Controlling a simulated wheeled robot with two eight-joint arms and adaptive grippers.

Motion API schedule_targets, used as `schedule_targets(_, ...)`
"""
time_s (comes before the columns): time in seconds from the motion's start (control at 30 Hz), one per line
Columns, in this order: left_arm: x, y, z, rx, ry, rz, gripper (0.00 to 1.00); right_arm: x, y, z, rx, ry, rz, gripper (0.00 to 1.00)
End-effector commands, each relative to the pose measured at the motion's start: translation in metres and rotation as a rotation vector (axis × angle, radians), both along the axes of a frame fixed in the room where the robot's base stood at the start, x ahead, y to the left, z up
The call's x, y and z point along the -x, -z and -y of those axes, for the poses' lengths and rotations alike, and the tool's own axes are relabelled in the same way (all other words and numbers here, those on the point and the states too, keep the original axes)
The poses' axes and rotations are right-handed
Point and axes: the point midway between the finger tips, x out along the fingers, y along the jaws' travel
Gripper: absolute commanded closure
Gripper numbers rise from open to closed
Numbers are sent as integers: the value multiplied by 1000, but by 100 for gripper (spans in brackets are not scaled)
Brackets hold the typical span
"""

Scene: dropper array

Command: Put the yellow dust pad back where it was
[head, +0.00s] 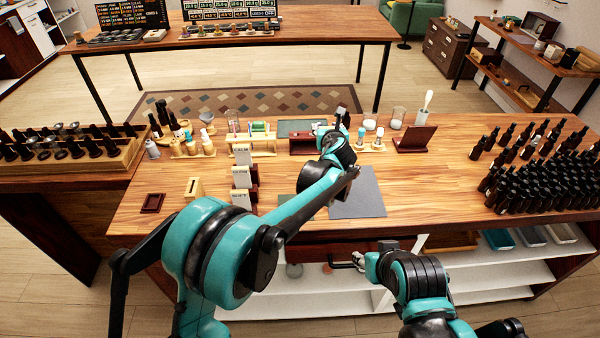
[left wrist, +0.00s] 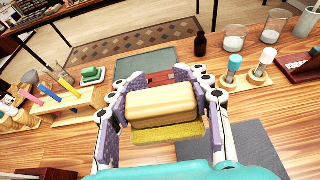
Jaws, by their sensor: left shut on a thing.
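The yellow dust pad (left wrist: 165,132) has a pale wooden block on top and a yellow underside. My left gripper (left wrist: 163,110) is shut on it, with purple-lined fingers on both sides.
A green pad (left wrist: 92,75) and a wooden rack of coloured-handled tools (left wrist: 58,97) stand left of my left gripper. A dark bottle (left wrist: 200,44), glass jars (left wrist: 233,38) and teal-topped droppers (left wrist: 233,68) stand right. A grey mat (head: 360,195) lies bare at the front.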

Motion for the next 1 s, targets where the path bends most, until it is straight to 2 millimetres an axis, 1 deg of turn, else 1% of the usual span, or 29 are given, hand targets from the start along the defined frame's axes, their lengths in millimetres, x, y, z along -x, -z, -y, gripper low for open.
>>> schedule_targets(0.03, -6, 11, 4, -1, -4, 3, 77, 0, -4, 0, 0, 0, 0, 60)
schedule_targets(0.13, -13, 28, 9, 0, -11, 6, 77, 0, -6, 0, 0, 0, 0, 60)
schedule_targets(0.2, -15, 36, 8, 0, -14, 7, 77, 0, -6, 0, 0, 0, 0, 60)
schedule_targets(0.27, -15, 43, 3, 1, -17, 7, 77, 0, -4, 0, 0, 0, 0, 60)
schedule_targets(0.37, -12, 56, -16, -1, -19, 8, 78, 0, 2, 0, 0, 0, 0, 60)
schedule_targets(0.5, -8, 77, -50, 2, -20, 7, 78, 0, 12, 0, 0, 0, 0, 60)
schedule_targets(0.6, -4, 91, -73, 0, -19, 7, 78, 0, 18, 0, 0, 0, 0, 60)
schedule_targets(0.7, -2, 100, -90, 1, -17, 8, 78, 0, 22, 0, 0, 0, 0, 60)
schedule_targets(0.83, 0, 107, -102, 1, -17, 7, 78, 0, 24, 0, 0, 0, 0, 60)
schedule_targets(0.93, 1, 111, -105, 0, -15, 8, 78, 0, 25, 0, 0, 0, 0, 60)
schedule_targets(1.0, 1, 118, -105, 0, -15, 8, 78, 0, 28, 0, 0, 0, 0, 60)
